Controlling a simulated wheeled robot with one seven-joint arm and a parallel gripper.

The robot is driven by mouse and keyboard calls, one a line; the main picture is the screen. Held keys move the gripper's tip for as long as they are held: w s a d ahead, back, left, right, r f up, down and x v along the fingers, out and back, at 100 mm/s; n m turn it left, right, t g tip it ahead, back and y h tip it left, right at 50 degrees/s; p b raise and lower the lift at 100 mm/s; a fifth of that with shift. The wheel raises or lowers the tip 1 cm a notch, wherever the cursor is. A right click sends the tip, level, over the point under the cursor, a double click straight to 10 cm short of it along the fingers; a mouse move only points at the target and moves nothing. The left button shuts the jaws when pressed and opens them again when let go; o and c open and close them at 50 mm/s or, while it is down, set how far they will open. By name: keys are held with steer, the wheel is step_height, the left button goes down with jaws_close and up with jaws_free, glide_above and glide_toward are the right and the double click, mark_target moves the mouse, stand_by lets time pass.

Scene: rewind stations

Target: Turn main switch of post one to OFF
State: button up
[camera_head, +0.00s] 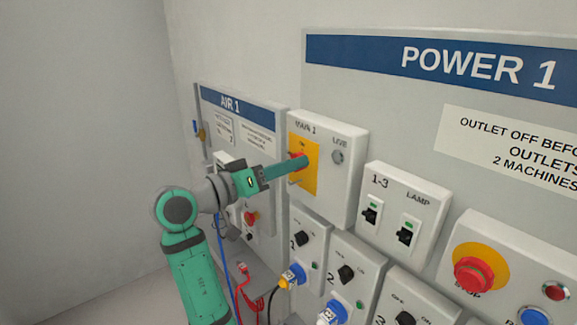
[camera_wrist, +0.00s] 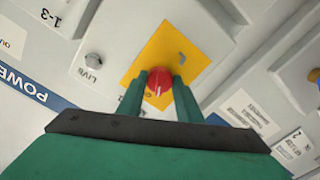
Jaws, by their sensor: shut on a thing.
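The main switch box labelled MAIN 1 (camera_head: 345,140) is a white box with a yellow plate (camera_head: 311,178) on the POWER 1 panel. A red rotary knob (camera_wrist: 159,84) sits on the yellow plate and shows between my fingertips in the wrist view. My gripper (camera_head: 299,163) reaches it from the left, and its two green fingers are shut on the red knob. The gripper covers much of the knob in the head view. I cannot read the knob's position there. The LIVE lamp (camera_head: 338,157) on the box looks grey.
Below are the 1-3 and LAMP breaker box (camera_head: 405,212), several outlet boxes with black knobs, and blue plugs (camera_head: 334,312). A red stop button (camera_head: 473,273) is at lower right. The AIR 1 panel (camera_head: 238,114) stands behind my arm, with hoses hanging below.

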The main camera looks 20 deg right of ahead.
steer(key=n, duration=1.2)
stand_by(0.6)
steer(key=o, duration=1)
steer(key=shift+a, duration=0.1)
steer(key=shift+o, duration=0.2)
